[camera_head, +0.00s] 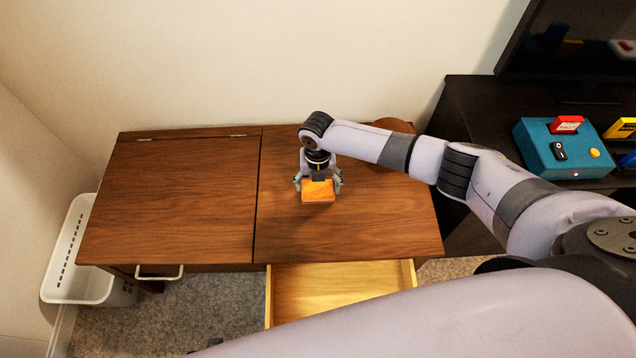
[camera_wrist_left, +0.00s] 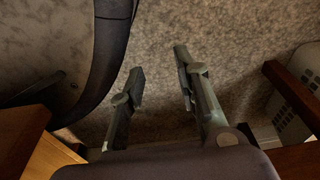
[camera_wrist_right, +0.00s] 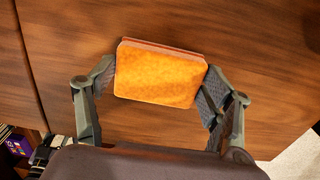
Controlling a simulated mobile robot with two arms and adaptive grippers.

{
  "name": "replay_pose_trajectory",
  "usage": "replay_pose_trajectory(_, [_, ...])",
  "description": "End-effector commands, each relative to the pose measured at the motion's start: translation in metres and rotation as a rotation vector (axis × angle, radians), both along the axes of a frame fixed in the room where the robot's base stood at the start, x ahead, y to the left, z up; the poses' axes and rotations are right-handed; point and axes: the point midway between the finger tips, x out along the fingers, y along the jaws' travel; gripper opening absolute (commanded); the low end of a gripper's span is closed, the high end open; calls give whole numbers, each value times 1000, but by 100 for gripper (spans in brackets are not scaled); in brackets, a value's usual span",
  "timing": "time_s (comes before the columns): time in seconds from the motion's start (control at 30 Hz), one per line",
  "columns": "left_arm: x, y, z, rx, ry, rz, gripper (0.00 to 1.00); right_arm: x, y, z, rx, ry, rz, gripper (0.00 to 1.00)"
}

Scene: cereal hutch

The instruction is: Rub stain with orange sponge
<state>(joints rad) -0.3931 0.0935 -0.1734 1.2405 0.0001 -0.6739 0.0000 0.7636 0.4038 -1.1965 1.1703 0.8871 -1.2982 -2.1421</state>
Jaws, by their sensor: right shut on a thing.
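The orange sponge (camera_head: 318,191) is held at the right half of the wooden hutch top (camera_head: 350,225). My right gripper (camera_head: 318,183) points down and is shut on the sponge, with one finger at each side. In the right wrist view the sponge (camera_wrist_right: 160,75) sits level between the fingers, close over or on the wood; I cannot tell if it touches. No stain shows clearly in any view; it may be hidden under the sponge or arm. In the left wrist view my left gripper (camera_wrist_left: 158,65) is open and empty, with carpet beyond its fingers.
An open, empty-looking drawer (camera_head: 335,288) sticks out below the hutch's right half. The left half is a closed hinged lid (camera_head: 180,200). A white basket (camera_head: 75,270) stands at left. A dark stand at right bears a teal box (camera_head: 560,150). A brown round object (camera_head: 394,125) sits behind my right arm.

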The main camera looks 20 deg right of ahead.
Motion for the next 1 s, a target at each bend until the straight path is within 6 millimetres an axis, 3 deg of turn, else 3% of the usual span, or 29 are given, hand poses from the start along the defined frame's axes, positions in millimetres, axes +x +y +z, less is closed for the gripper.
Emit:
replay_pose_trajectory(0.6, [-61, 8, -33, 5, 52, -9, 30, 0, 0, 21, 0, 0, 0, 48])
replay_pose_trajectory(1.0, [-95, 16, -43, 9, 66, -14, 30, 0, 0, 35, 0, 0, 0, 48])
